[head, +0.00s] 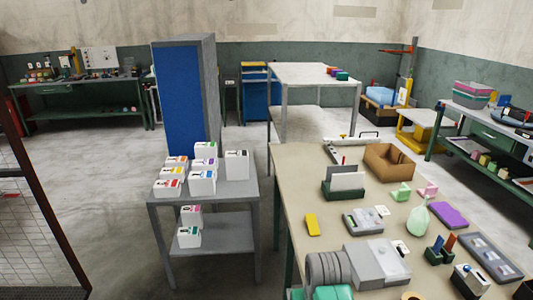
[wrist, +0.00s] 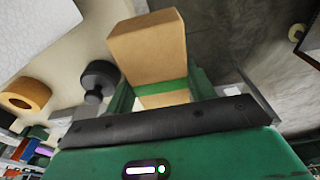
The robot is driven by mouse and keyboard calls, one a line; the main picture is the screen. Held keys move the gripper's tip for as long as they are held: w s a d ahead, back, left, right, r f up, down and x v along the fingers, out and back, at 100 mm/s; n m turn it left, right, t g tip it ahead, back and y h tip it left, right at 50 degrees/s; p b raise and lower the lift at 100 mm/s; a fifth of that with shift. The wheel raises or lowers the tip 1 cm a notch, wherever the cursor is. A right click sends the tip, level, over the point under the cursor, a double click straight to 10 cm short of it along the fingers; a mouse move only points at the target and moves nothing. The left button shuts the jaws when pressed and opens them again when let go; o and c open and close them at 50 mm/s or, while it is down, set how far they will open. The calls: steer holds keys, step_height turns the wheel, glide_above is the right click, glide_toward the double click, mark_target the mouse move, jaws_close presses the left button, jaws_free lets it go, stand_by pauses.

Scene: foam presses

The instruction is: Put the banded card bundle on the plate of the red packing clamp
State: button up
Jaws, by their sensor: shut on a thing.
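The banded card bundle (wrist: 148,48) is a brown block with a green band around it, seen in the wrist view. My gripper (wrist: 161,92) is shut on it, with a green finger on each side, and the bundle sticks out past the fingers. I cannot pick out the bundle or the gripper's fingers in the head view. I cannot clearly identify the red packing clamp or its plate. A stand with a red arm (head: 396,51) on an upright post is at the back right in the head view, with light blue material near its base.
The beige workbench (head: 300,195) holds a brown open box (head: 390,161), a green spray bottle (head: 418,221), a purple block (head: 449,215) and trays. A grey table (head: 237,193) at left carries several white boxes. An orange-brown roll (wrist: 24,97) and a black knob-like thing (wrist: 99,80) lie near the bundle.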

steer(key=s+a+f+m+b, duration=0.1)
steer(key=s+a+f+b, duration=0.4)
steer(key=s+a+f, duration=0.55)
steer(key=s+r+p, duration=0.3)
steer(key=r+p, duration=1.2)
steer(key=p, duration=0.3)
steer(key=s+r+p, duration=0.4)
steer(key=r+p, duration=1.1)
steer(key=p, duration=0.4)
steer(key=shift+a+r, duration=0.25)
steer(key=shift+r, duration=0.1)
